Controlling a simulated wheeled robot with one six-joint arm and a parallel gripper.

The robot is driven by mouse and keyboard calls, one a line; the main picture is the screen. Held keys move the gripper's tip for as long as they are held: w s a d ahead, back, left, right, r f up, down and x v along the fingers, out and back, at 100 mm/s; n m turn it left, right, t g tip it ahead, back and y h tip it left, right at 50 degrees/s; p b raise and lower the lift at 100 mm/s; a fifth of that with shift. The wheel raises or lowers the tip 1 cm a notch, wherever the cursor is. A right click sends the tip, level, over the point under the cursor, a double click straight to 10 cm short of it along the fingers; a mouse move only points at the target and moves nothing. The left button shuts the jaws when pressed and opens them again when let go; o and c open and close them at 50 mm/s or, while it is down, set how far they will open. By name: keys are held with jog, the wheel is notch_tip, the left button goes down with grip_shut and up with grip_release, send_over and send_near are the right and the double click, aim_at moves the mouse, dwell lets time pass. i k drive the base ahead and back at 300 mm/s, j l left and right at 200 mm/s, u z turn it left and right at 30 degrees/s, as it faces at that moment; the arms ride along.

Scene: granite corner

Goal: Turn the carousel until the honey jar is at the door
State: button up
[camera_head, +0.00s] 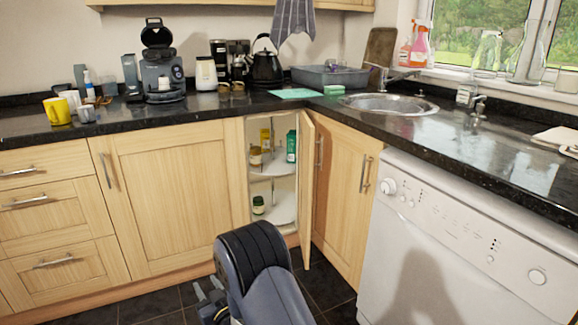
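The carousel (283,168) stands inside the corner cabinet, with a pale upper shelf and a lower shelf (283,209). On the upper shelf are a small amber-brown jar (255,156), which may be the honey jar, a yellow container (265,138) and a green bottle (291,147). A dark green jar with a pale label (258,205) is on the lower shelf. Labels are too small to read. The cabinet door (306,190) is open, swung towards me. My gripper (208,291) is low in front of the cabinets, apart from the carousel and partly hidden by my arm; its opening is unclear.
The open door stands at the right of the opening, beside another closed cabinet door (340,200). A white dishwasher (465,245) is at the right. Closed drawers (50,220) are at the left. The dark worktop (200,108) overhangs the opening. Dark floor tiles (325,283) are clear.

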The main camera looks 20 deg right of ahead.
aim_at(280, 205)
jog(key=i+j+z, duration=0.1)
jog(key=i+z, duration=0.3)
jog(key=i, duration=0.15)
jog(key=i+j+z, duration=0.25)
jog(key=i+z, duration=0.15)
jog(key=i, duration=0.15)
jog(key=i+j, duration=0.25)
jog(key=i, duration=0.15)
jog(key=i+j, duration=0.25)
jog(key=i, duration=0.2)
